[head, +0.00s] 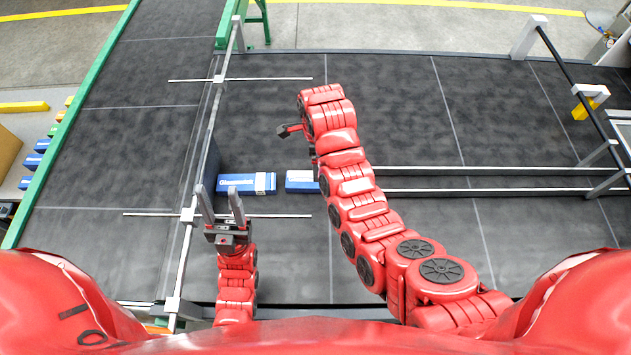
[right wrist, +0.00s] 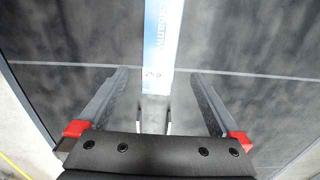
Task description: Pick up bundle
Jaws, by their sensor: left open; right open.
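A blue bundle (head: 235,184) with a white band near its right end lies flat on the dark conveyor. A second blue bundle (head: 300,181) lies to its right, partly hidden by my right arm. My left gripper (head: 217,191) is open and empty, its fingers pointing at the left end of the first bundle from the near side. My right gripper (head: 289,130) is small in the head view, beyond the bundles. In the right wrist view my right gripper (right wrist: 159,75) is open, with a blue bundle (right wrist: 162,35) lined up between and beyond its fingertips; contact cannot be told.
A metal rail (head: 212,120) with thin cross rods runs along the left of the bundles. Two long rods (head: 480,180) reach to a frame at the right. Several blue items (head: 35,160) lie beyond the green edge at far left. The far conveyor is clear.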

